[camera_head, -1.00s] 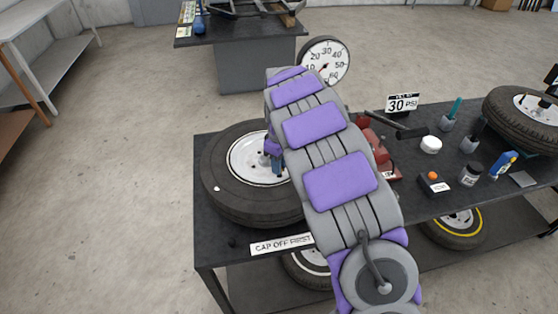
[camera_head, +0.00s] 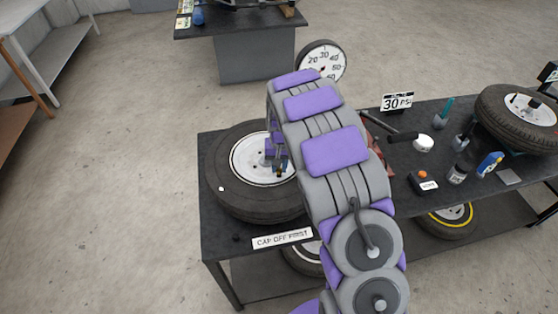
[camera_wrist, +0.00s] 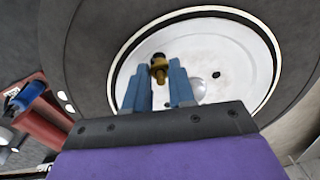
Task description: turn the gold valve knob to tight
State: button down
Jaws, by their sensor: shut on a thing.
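The gold valve knob (camera_wrist: 158,64) with a dark top stands out from the white wheel hub (camera_wrist: 210,50) in the wrist view. My gripper (camera_wrist: 160,68) has its two blue fingers on either side of the knob and is shut on it. The hub belongs to a black tire (camera_head: 233,195) lying flat on the left of the workbench in the head view. There my gripper (camera_head: 276,163) reaches down over the hub, and my arm hides part of the tire. The knob's turn position cannot be read.
A round dial gauge (camera_head: 320,62) shows behind my arm. A "30 PSI" sign (camera_head: 397,102), a white tub (camera_head: 423,143), a box with an orange button (camera_head: 423,182), small bottles and another tire (camera_head: 520,115) stand right. A "CAP OFF FIRST" label (camera_head: 283,239) is on the front edge.

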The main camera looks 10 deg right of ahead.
aim_at(281, 169)
jog(key=shift+m+p, duration=0.8)
jog(key=shift+m, duration=0.8)
jog(key=c, duration=1)
grip_release()
jog(key=shift+o, duration=0.2)
jog(key=shift+r, duration=0.1)
notch_tip(281, 169, up, 17)
jog(key=p, duration=0.1)
jog(key=shift+s+d, duration=0.15)
jog(key=shift+d, duration=0.1)
